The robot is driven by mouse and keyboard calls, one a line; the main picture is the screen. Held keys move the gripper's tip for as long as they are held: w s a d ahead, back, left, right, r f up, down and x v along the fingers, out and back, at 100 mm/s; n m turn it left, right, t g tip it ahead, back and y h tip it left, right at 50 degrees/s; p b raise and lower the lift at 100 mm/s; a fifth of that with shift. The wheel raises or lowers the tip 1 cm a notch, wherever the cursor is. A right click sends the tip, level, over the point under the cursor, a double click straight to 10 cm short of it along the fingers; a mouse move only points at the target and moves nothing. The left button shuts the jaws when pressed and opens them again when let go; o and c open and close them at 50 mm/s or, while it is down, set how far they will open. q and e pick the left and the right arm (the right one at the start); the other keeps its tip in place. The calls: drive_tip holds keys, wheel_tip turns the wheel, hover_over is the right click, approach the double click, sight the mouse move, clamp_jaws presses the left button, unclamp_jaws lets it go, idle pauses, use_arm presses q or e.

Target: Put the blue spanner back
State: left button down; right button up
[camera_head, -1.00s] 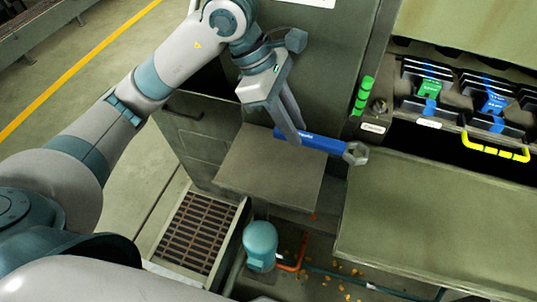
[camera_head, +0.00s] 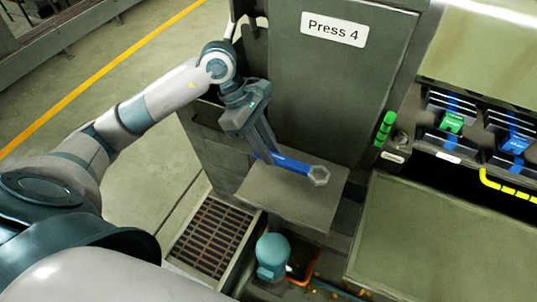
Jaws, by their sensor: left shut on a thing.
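The blue spanner (camera_head: 293,165) has a blue handle and a grey ring-shaped head at its right end. My left gripper (camera_head: 268,157) points down and is shut on the left part of the handle. The spanner is over or on a flat grey-brown shelf (camera_head: 290,203); I cannot tell whether it touches it. My right gripper is not in view.
A dark panel labelled "Press 4" (camera_head: 334,29) stands behind the shelf. To the right are a green handle (camera_head: 385,129), a yellow handle (camera_head: 508,188) and a wide flat cover (camera_head: 445,245). Below are a floor grate (camera_head: 212,236) and a teal motor-like unit (camera_head: 272,255).

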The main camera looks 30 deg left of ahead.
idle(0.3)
use_arm(q)
drive_tip(key=shift+f+p, duration=0.95)
drive_tip(key=shift+f, duration=1.05)
drive_tip(key=c, duration=1.6)
unclamp_jaws()
drive_tip(key=shift+o, duration=0.2)
drive_tip(key=shift+a+r, duration=0.3)
drive_tip(key=shift+r, duration=0.1)
drive_tip(key=b+v, duration=0.3)
drive_tip(key=v, duration=0.8)
drive_tip(key=shift+b, duration=0.4)
